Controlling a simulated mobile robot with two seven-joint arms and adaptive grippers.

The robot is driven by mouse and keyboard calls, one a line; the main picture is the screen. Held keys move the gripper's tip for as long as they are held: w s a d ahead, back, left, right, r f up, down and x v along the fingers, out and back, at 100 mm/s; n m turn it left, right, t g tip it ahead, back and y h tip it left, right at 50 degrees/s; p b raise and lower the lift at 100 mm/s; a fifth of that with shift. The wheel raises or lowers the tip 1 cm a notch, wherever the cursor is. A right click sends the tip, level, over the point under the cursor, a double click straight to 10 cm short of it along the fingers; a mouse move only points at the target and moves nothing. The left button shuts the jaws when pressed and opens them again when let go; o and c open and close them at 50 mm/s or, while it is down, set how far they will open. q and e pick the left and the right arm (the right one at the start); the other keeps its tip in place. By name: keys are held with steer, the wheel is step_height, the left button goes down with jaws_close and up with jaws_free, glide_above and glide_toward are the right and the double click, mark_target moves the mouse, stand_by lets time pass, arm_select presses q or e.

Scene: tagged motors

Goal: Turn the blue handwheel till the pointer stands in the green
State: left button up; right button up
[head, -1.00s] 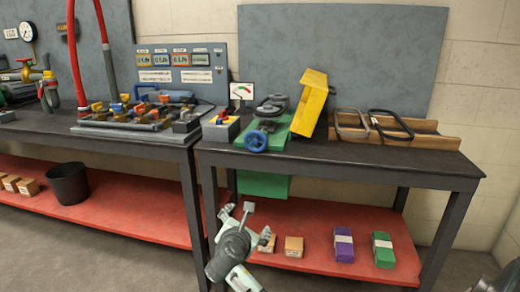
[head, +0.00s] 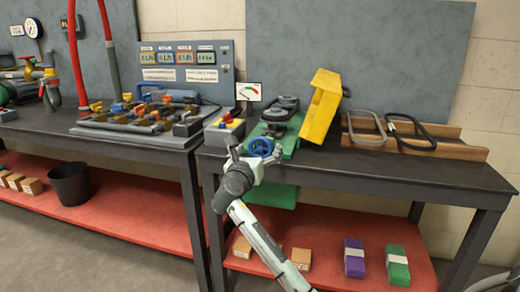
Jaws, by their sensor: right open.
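The blue handwheel (head: 261,146) is at the front edge of the right bench, on a green base (head: 284,142). A small white dial card (head: 248,91) with coloured arcs, green among them, stands behind it; its pointer is too small to read. My right gripper (head: 254,158) is open in front of the handwheel, its fingers spread to either side of the wheel's lower part. It hides some of the wheel's lower rim, and I cannot tell whether the fingers touch it. My left gripper is not in view.
A yellow bracket (head: 320,108) stands right of the green base. A box with red and yellow parts (head: 224,131) is close on the left. Wooden racks with dark loops (head: 411,133) lie farther right. The bench front (head: 370,174) is clear.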

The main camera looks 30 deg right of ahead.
steer(key=shift+w+d, duration=0.25)
steer(key=shift+d, duration=0.1)
steer(key=shift+w+d, duration=0.1)
steer(key=c, duration=1.2)
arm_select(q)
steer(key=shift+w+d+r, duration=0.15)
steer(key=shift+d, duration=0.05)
arm_select(e)
steer(key=shift+o, duration=0.2)
steer(key=shift+m, duration=0.3)
